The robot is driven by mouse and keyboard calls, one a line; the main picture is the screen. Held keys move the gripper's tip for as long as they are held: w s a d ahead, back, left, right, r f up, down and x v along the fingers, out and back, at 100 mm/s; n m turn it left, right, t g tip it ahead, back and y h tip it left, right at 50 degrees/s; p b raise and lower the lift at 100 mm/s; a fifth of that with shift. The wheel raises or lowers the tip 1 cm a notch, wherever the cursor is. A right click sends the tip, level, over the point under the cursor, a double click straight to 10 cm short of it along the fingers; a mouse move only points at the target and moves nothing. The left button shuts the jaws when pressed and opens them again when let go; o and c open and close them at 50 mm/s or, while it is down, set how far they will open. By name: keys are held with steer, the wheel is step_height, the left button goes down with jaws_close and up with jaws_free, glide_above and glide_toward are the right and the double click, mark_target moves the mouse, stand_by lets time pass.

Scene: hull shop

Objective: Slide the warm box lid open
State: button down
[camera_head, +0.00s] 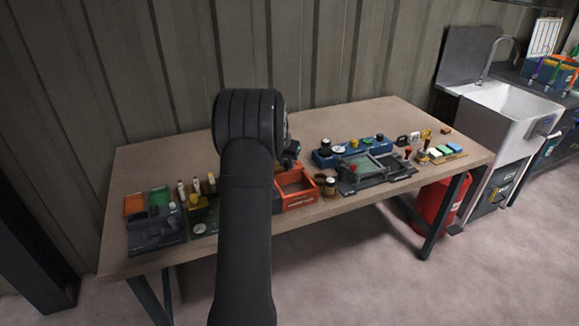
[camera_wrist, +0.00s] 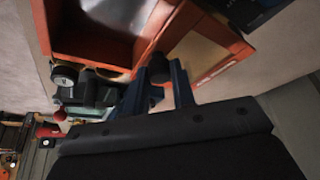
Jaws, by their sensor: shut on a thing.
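The warm box (camera_head: 297,199) is an orange box on the workbench, just right of my arm in the head view. In the wrist view its orange frame (camera_wrist: 87,47) fills the top. A dark, shiny area shows inside the frame on the left, and a tan area on the right; I cannot tell which is lid and which is interior. My gripper (camera_wrist: 163,76) is at the box's near edge, its dark blue-grey fingers closed on a dark round knob (camera_wrist: 158,68), which seems to belong to the lid.
On the workbench (camera_head: 375,115), jars (camera_head: 329,187) and a dark fixture with a green panel (camera_head: 362,167) stand close right of the box. The bench's back strip is clear. A sink (camera_head: 510,105) is at the right.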

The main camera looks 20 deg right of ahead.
steer(key=c, duration=1.2)
jaws_free()
steer(key=shift+c, duration=0.2)
steer(key=v, duration=1.7)
steer(key=shift+r, duration=0.2)
steer(key=shift+f, duration=0.1)
steer(key=x, duration=1.7)
steer(key=shift+f, duration=0.1)
